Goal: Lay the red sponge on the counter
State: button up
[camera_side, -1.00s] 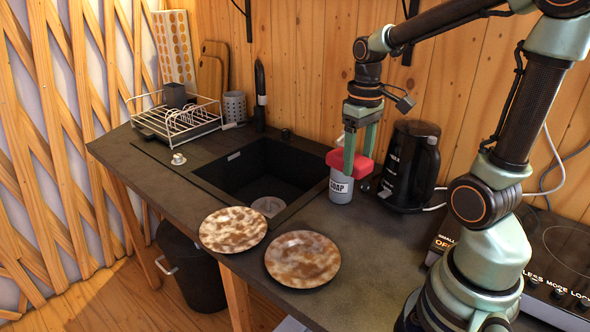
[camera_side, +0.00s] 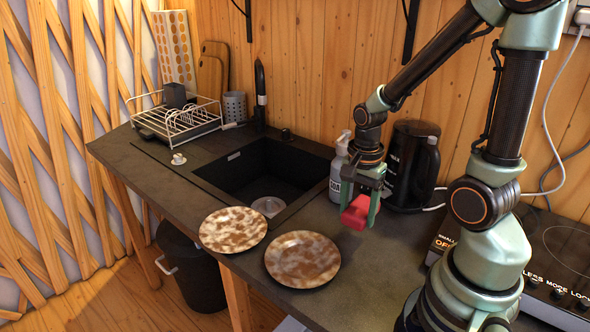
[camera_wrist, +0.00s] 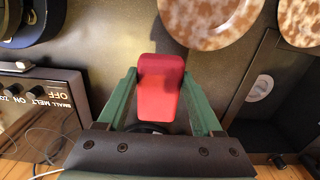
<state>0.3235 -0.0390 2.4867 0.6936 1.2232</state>
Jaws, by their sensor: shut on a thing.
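The red sponge (camera_side: 356,212) is between the fingers of my gripper (camera_side: 360,205), which is shut on it. In the wrist view the sponge (camera_wrist: 160,85) sits between the two green fingers of my gripper (camera_wrist: 160,95). In the side view it is low over the dark counter (camera_side: 375,250), right of the sink and in front of the soap bottle. I cannot tell whether its underside touches the counter.
Two brown-and-white plates (camera_side: 233,229) (camera_side: 302,259) lie along the counter's front edge. The sink (camera_side: 265,180) is at the left, the soap bottle (camera_side: 338,175) and black kettle (camera_side: 412,165) stand behind, and a cooktop (camera_side: 555,245) is at the right. Counter between plates and cooktop is clear.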

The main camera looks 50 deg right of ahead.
jog(key=shift+w+d+f, duration=0.2)
jog(key=shift+w+f, duration=0.15)
jog(key=shift+w, duration=0.05)
send_over(320, 216)
jog(key=s+a, duration=0.1)
jog(key=s, duration=0.2)
notch_tip(320, 216, down, 5)
jog(key=shift+w+f, duration=0.1)
jog(key=shift+w+d+f, duration=0.3)
jog(key=shift+w+f, duration=0.25)
jog(key=shift+w, duration=0.15)
jog(key=shift+w+d+f, duration=0.25)
jog(key=shift+w+f, duration=0.3)
jog(key=shift+w, duration=0.1)
jog(key=shift+f, duration=0.1)
jog(key=o, duration=1.5)
jog(key=shift+c, duration=0.2)
